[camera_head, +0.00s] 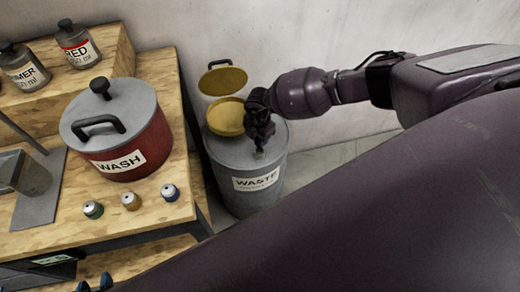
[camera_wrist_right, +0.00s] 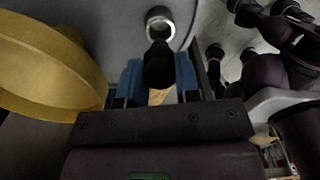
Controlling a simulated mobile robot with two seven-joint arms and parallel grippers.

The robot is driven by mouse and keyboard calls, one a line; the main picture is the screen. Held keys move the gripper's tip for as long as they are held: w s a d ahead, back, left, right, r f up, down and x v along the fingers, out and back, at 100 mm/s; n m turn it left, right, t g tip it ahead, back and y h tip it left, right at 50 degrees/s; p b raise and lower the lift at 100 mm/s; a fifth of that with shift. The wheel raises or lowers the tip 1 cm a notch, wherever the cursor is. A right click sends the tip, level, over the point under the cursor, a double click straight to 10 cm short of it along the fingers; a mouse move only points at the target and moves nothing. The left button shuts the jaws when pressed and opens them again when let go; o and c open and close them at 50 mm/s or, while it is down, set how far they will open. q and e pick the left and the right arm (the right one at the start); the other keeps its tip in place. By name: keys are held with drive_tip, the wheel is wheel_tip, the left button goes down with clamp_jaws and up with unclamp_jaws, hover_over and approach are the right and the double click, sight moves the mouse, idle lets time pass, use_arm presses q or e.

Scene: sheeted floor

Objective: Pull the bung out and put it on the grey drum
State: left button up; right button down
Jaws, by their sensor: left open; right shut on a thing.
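The grey drum (camera_head: 240,160) marked WASTE stands on the floor beside the bench, with a yellow funnel-like pan (camera_head: 226,117) on its top. My right gripper (camera_head: 260,148) is over the drum's top at the right. In the right wrist view its blue fingers (camera_wrist_right: 158,75) are shut on the black bung (camera_wrist_right: 158,65). A metal-rimmed opening (camera_wrist_right: 160,22) shows just beyond the bung, with a pale inside. The bung overlaps its lower rim; I cannot tell whether they touch. My left gripper (camera_head: 95,285) is open at the bottom left edge, mostly cut off.
A red WASH pot (camera_head: 125,145) with a grey lid stands on the wooden bench (camera_head: 60,230). Three small capped pots (camera_head: 131,200) sit near the bench's front edge. Bottles (camera_head: 78,45) stand on a raised shelf behind.

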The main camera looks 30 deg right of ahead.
drive_tip(key=shift+r+p, duration=1.4)
drive_tip(key=shift+r, duration=0.35)
use_arm(q)
drive_tip(key=r, duration=0.4)
drive_tip(key=shift+w+r, duration=0.1)
drive_tip(key=shift+w, duration=0.3)
